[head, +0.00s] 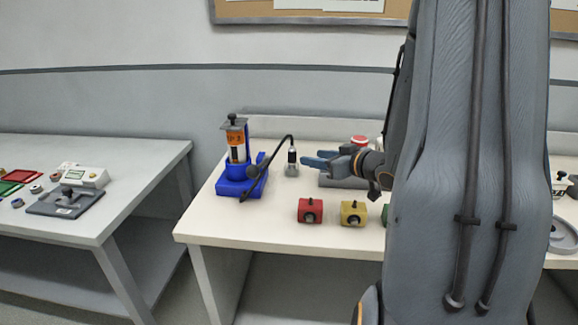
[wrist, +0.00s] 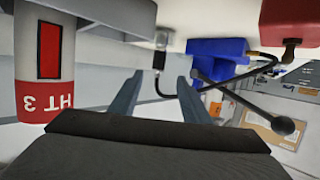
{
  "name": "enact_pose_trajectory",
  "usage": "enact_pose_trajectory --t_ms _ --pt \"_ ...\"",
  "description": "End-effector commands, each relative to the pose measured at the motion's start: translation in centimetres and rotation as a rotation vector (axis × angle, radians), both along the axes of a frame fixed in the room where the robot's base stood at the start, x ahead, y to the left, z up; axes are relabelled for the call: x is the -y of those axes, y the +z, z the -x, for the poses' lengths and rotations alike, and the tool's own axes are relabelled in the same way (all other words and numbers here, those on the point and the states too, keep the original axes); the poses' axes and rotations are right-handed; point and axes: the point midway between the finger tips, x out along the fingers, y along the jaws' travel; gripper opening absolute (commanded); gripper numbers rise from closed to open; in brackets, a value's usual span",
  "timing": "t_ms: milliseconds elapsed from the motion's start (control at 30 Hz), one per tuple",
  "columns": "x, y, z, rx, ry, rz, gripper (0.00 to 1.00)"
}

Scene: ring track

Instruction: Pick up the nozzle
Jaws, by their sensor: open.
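The nozzle (head: 292,156) stands upright on the table, a black body over a silver lower part, with a black hose looping from its top to the blue stand (head: 232,188). My gripper (head: 318,159) is open and empty, just right of the nozzle in the head view. In the wrist view, which looks upside down, the nozzle (wrist: 160,58) shows beyond and between the fingertips of my gripper (wrist: 159,80). The hose crosses between the fingers there. I see no contact between fingers and nozzle.
Red (head: 310,210) and yellow (head: 353,213) blocks stand near the front edge, with a green one partly hidden by my arm. A red-and-white cylinder (wrist: 45,65) is close beside my gripper in the wrist view. The blue stand has a lever with a black ball (wrist: 283,125).

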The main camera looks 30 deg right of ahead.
Motion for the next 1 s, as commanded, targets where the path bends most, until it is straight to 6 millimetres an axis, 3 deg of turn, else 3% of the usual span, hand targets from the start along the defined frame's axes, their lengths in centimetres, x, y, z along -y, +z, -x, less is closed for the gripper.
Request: enact_pose_trajectory --t_ms 400,667,1000 --pt "-0.5 -1.9 -4.7 0.000 -0.005 0.001 0.43" --pt "-1.0 -2.5 -6.5 -0.001 -0.004 0.001 0.43" --pt "-1.9 -3.9 -10.9 -0.001 -0.003 0.001 0.43"
